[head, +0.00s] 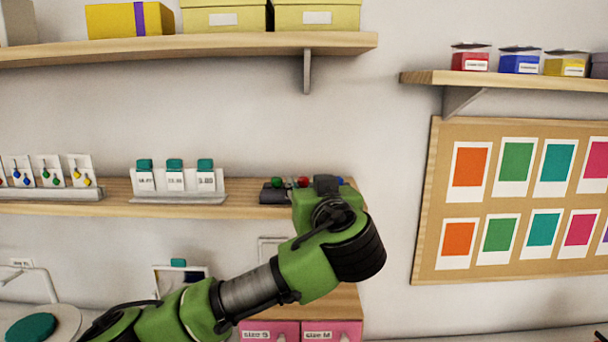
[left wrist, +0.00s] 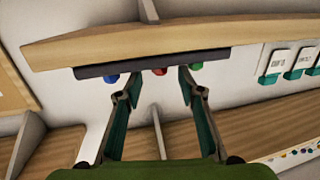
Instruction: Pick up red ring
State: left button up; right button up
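A dark ring holder (head: 272,195) stands at the right end of the middle shelf. It carries a red ring (head: 303,182) between a green ring (head: 277,182) and a blue ring (head: 340,181). In the left wrist view, the red ring (left wrist: 160,71) shows as a small red stone at the edge of the dark holder (left wrist: 100,71). My left gripper (left wrist: 158,80) is open, with its fingertips on either side of the red ring and nothing held. In the head view, my left wrist hides the fingers and part of the holder. My right gripper is not in view.
The middle shelf (head: 115,210) also bears a card stand (head: 178,199) and earring cards (head: 48,172) to the left. An upper shelf (head: 200,46) with yellow boxes is above. A colour-card board (head: 428,200) hangs at right. Pink drawers (head: 268,331) sit below.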

pick_arm(q)
jog(key=shift+p+x, duration=0.35)
jog(key=shift+x, duration=0.75)
jog(key=shift+w+a, duration=0.1)
jog(key=shift+w, duration=0.05)
jog(key=c, duration=0.9)
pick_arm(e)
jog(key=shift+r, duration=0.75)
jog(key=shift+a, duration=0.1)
